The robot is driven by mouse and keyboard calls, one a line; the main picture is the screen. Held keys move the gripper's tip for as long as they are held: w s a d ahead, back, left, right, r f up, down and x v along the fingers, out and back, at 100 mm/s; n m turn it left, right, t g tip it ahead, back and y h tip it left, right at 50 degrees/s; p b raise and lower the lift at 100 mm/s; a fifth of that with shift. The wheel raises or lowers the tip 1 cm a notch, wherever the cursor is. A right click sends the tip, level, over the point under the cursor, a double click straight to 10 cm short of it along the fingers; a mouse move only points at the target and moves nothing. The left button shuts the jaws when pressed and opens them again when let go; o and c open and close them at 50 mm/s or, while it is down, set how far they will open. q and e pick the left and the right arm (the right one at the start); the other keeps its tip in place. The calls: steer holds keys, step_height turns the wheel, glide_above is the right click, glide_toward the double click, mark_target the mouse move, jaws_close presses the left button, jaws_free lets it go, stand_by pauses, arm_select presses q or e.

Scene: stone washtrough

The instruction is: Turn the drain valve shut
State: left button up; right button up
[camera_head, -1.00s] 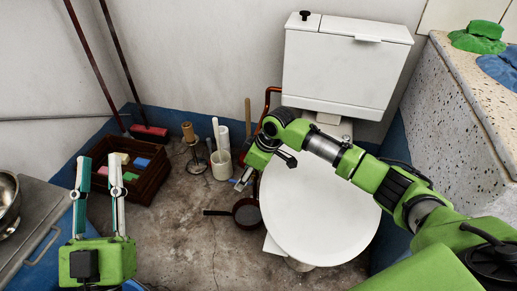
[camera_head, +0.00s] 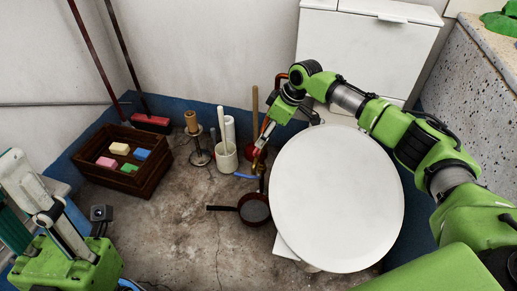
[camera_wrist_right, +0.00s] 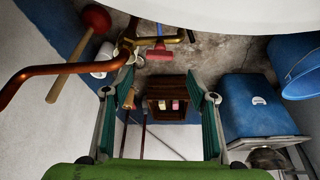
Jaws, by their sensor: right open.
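Brass valve parts with a red handle and a blue handle (camera_head: 246,176) sit beside the white round top, partly hidden by my right arm. The right wrist view shows the brass fitting (camera_wrist_right: 130,38) and red handle (camera_wrist_right: 160,54) above and beyond my fingers, joined to a copper pipe (camera_wrist_right: 45,70). I cannot tell which handle is the drain valve's. My right gripper (camera_wrist_right: 160,118) is open with nothing between its fingers. In the head view it (camera_head: 264,150) is near the brass parts; contact cannot be told. My left gripper (camera_head: 28,205) is open and empty, at the left edge.
The white round top (camera_head: 335,205) lies right of the valve, with a dark pan (camera_head: 254,209) near its left edge. A white pot (camera_head: 226,158), a spindle stand (camera_head: 198,150) and a wooden crate (camera_head: 128,178) stand left. A plunger (camera_wrist_right: 95,18) is near the pipe. Middle floor is clear.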

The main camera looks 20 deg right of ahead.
mark_target(257, 148)
steer(key=b+x, duration=0.3)
steer(key=x, duration=0.4)
steer(key=shift+w+a+f, duration=0.1)
steer(key=shift+w+f, duration=0.05)
steer(key=shift+f, duration=0.2)
steer(key=shift+c, duration=0.4)
steer(key=c, duration=1)
